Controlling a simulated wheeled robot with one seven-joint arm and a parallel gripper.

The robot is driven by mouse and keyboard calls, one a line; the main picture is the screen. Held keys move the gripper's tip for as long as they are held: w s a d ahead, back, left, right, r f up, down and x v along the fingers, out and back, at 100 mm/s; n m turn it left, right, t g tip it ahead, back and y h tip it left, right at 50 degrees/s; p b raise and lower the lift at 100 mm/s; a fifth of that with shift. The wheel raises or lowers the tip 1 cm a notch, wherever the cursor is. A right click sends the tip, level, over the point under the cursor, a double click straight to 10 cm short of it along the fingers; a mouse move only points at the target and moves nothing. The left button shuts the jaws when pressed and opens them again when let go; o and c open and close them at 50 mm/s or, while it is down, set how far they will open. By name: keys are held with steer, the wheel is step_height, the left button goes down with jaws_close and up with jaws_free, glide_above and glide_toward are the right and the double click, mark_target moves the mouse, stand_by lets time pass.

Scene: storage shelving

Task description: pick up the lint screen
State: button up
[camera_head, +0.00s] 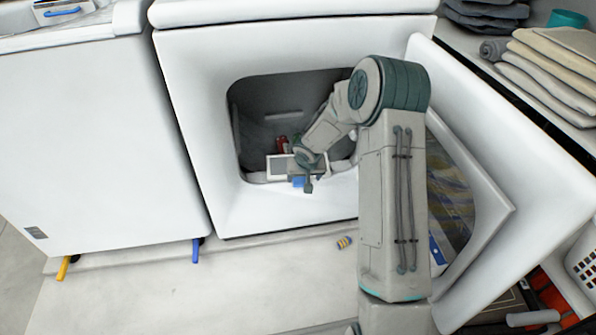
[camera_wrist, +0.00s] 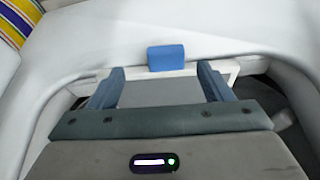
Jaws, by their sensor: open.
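The lint screen (camera_head: 279,167) is a flat grey panel in a white frame with a blue tab. It lies at the front of the dryer opening, low at the lip. In the wrist view the lint screen (camera_wrist: 160,92) lies between and beyond my fingers, with the blue tab (camera_wrist: 166,58) past the fingertips. My gripper (camera_head: 304,178) reaches into the opening over the right part of the screen. In the wrist view my gripper (camera_wrist: 161,70) is open, one finger on each side of the grey panel. I cannot tell whether the fingers touch the frame. My gripper body hides the near part.
The dryer (camera_head: 285,215) has its door (camera_head: 475,220) swung open to the right, beside my arm. A red item (camera_head: 282,144) stands inside the drum. A small striped item (camera_head: 344,242) lies on the floor. Folded towels (camera_head: 555,70) lie at the upper right.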

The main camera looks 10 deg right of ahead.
mark_target(300, 181)
steer(key=x, duration=0.1)
steer(key=b+x, duration=0.1)
steer(key=x, duration=0.1)
steer(key=b+x, duration=0.1)
steer(key=x, duration=0.1)
steer(key=shift+w+a, duration=0.35)
steer(key=shift+w, duration=0.05)
steer(key=c, duration=1.2)
steer(key=shift+r, duration=0.15)
